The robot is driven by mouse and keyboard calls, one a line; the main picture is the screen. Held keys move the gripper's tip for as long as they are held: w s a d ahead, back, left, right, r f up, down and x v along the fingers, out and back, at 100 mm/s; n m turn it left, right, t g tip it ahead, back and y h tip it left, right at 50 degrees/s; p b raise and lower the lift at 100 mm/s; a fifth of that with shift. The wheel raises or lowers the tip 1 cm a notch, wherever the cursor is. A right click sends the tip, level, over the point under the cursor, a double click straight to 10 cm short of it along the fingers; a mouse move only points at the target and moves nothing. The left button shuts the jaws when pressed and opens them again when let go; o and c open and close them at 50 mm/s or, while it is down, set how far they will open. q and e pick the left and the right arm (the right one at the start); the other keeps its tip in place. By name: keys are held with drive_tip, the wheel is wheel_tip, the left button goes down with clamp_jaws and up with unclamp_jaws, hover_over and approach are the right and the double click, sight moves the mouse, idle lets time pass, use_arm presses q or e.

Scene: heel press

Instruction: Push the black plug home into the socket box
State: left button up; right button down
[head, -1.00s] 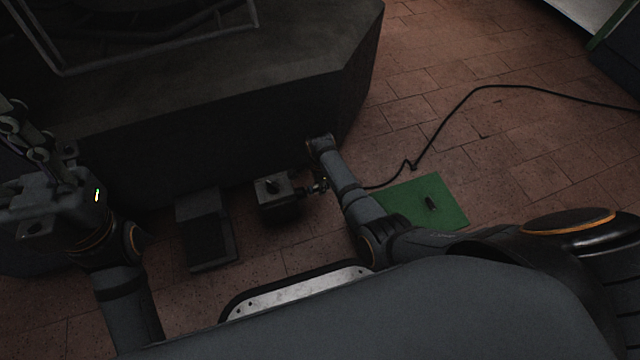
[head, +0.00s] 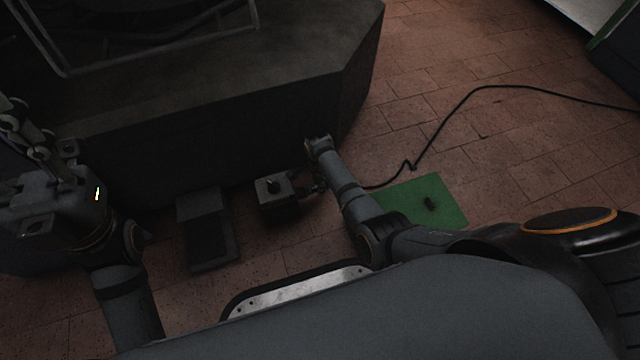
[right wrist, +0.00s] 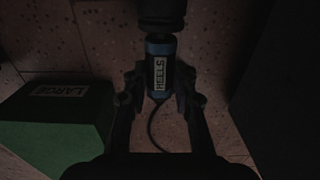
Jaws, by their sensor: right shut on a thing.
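The socket box (head: 275,190) is a small grey box with a dark knob on top, low in front of the big dark machine. My right gripper (head: 314,184) is at its right side, dim in the head view. In the right wrist view, my right gripper (right wrist: 158,84) is shut on the plug (right wrist: 159,68), a dark blue-black cylinder with a pale "HEELS" label. The plug's far end meets a black round part (right wrist: 162,14); I cannot tell how deep it sits. My left gripper (head: 45,185) is at the far left, away from the box; its finger opening is unclear.
The dark machine (head: 230,105) fills the upper left. A dark pedal-like block (head: 208,230) stands left of the socket box. A black cable (head: 452,112) crosses the tiled floor, which is mostly clear there.

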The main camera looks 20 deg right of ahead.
drive_tip(key=shift+a, duration=0.35)
drive_tip(key=c, duration=1)
unclamp_jaws()
